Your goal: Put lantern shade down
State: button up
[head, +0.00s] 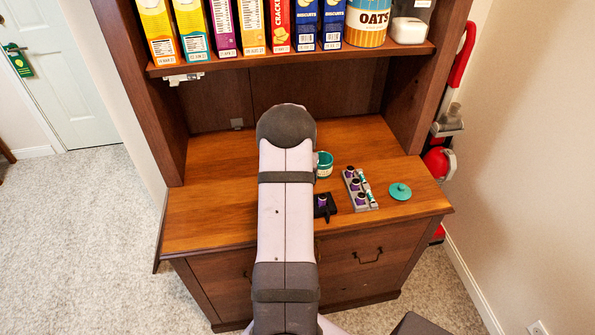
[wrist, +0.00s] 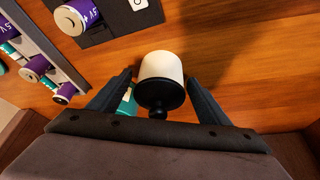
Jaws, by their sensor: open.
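The lantern shade (wrist: 162,68), a white rounded body with a black cap and knob towards the camera, is in the wrist view over the wooden counter. My gripper (wrist: 160,77) is open, with one dark finger on each side of the shade and a visible gap on both sides. Whether the shade's far end rests on the counter is hard to tell. In the head view my own arm hides the shade and the gripper.
A shelf (head: 290,58) of food packages hangs above. The counter's left side is clear.

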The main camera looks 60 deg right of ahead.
jog(key=b+v, duration=0.1)
jog(key=v, duration=1.1)
jog(key=shift+b, duration=0.3)
jog(key=shift+r, duration=0.1)
jog(key=w+a+n+y, duration=0.15)
jog(key=a+n, duration=0.25)
jog(key=a, duration=1)
jog(key=w+a+n+y, duration=0.1)
jog(key=w+a+n, duration=0.2)
jog(key=a, duration=1)
jog(key=s+a+f+n+g+y, duration=0.1)
jog(key=s+a+n, duration=0.2)
jog(key=s+a, duration=0.2)
jog(key=s+a+f+n, duration=0.1)
jog(key=s+a+n, duration=0.2)
jog(key=s+a, duration=0.3)
jog(key=a, duration=0.5)
jog(key=shift+s+a+f+g+y, duration=0.3)
jog(key=shift+a+g+y, duration=0.05)
jog(key=shift+a+g, duration=0.05)
